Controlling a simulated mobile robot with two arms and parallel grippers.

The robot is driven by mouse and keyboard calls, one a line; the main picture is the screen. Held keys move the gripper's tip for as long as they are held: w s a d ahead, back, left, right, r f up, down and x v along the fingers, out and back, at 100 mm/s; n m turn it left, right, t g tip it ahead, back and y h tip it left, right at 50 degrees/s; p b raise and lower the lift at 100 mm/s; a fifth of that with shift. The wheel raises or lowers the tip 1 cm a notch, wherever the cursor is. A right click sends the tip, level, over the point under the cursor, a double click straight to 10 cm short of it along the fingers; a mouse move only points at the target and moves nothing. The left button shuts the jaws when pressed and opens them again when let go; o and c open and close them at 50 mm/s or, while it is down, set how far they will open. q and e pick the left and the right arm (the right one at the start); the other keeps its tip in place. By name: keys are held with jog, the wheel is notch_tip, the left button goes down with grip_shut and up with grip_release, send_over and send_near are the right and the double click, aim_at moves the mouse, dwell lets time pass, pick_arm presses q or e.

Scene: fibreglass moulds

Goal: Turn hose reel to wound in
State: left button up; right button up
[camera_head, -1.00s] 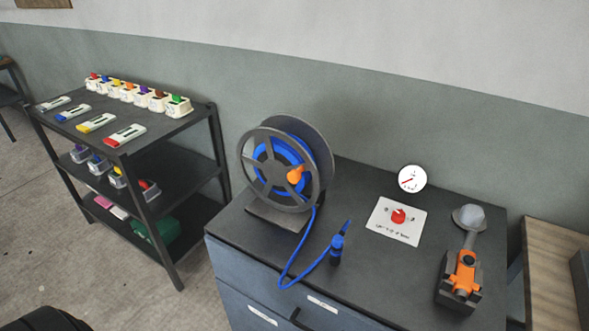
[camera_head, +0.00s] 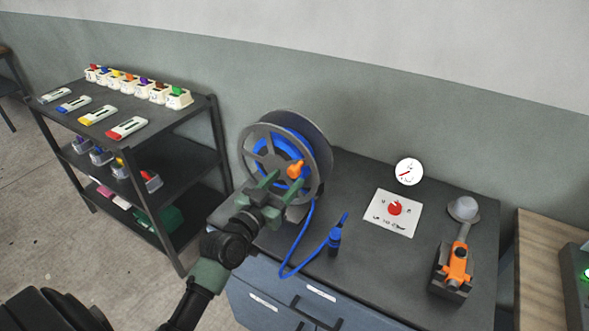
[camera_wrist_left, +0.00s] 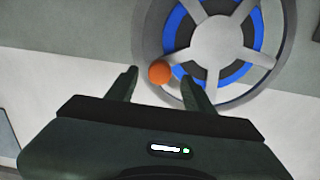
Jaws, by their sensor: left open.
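The hose reel (camera_head: 262,140) stands upright on the dark cabinet top, with blue hose wound inside its grey spoked disc. Its orange crank knob (camera_head: 295,170) sits on the right side of the disc in the head view. My left gripper (camera_head: 276,181) is open in front of the reel, its fingers pointing at the disc just left of and below the knob. In the left wrist view the knob (camera_wrist_left: 159,71) shows between the two fingertips (camera_wrist_left: 160,80), apart from both as far as I can see. My right gripper is not in view.
On the cabinet (camera_head: 350,285) are a plate with a red dial (camera_head: 394,208), a round gauge (camera_head: 409,171) and an orange tool (camera_head: 457,262). A dark shelf rack (camera_head: 150,128) with coloured items stands at left. A wooden table (camera_head: 540,260) is at right.

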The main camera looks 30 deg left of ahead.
aim_at(292, 174)
pick_arm(q)
jog(key=w, duration=0.5)
jog(key=shift+w+f+p, duration=0.1)
jog(key=shift+p, duration=0.3)
grip_shut()
dwell(1.0)
